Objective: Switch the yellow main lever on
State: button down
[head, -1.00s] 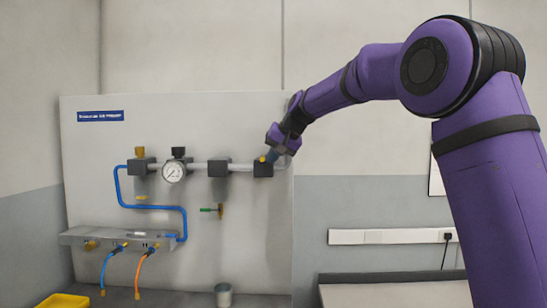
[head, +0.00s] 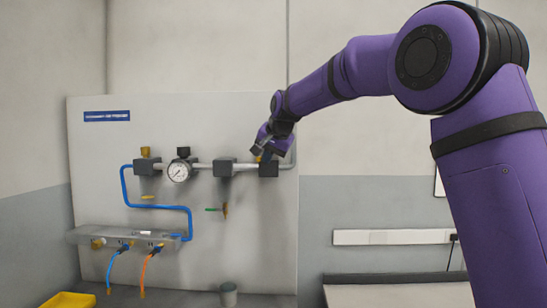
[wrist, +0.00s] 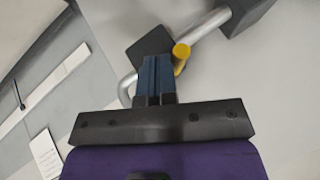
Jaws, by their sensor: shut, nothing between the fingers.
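The yellow main lever (wrist: 181,51) shows in the wrist view as a round yellow end with a short yellow stem, by the dark block (wrist: 151,44) on the silver pipe. My gripper (wrist: 155,60) is shut and empty, its blue fingers together just left of the lever and partly over the block. I cannot tell whether they touch the lever. In the head view, my gripper (head: 266,153) is at the rightmost dark block (head: 268,170) of the panel. Only a small bit of the yellow lever (head: 259,158) shows there; the rest is hidden.
The panel (head: 255,260) carries a gauge (head: 178,172), more dark blocks, a blue pipe (head: 155,206) and a small green-handled valve (head: 215,210). A ledge with hoses is lower left. A yellow tray (head: 68,300) and grey cup (head: 228,294) are below.

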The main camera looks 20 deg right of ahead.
jog(key=a+m+h, duration=0.1)
jog(key=a+m, duration=0.1)
jog(key=shift+w+m+h, duration=0.3)
jog(key=shift+w+h, duration=0.05)
jog(key=shift+h, duration=0.05)
jog(key=w+a+m+h, duration=0.1)
jog(key=m, duration=0.1)
jog(key=w+a+m+g+h, duration=0.1)
jog(key=m+h, duration=0.1)
jog(key=m, duration=0.1)
jog(key=w+a+m+g+h, duration=0.1)
jog(key=w+m+h, duration=0.1)
jog(key=m, duration=0.1)
jog(key=shift+w, duration=0.15)
jog(key=shift+d, duration=0.7)
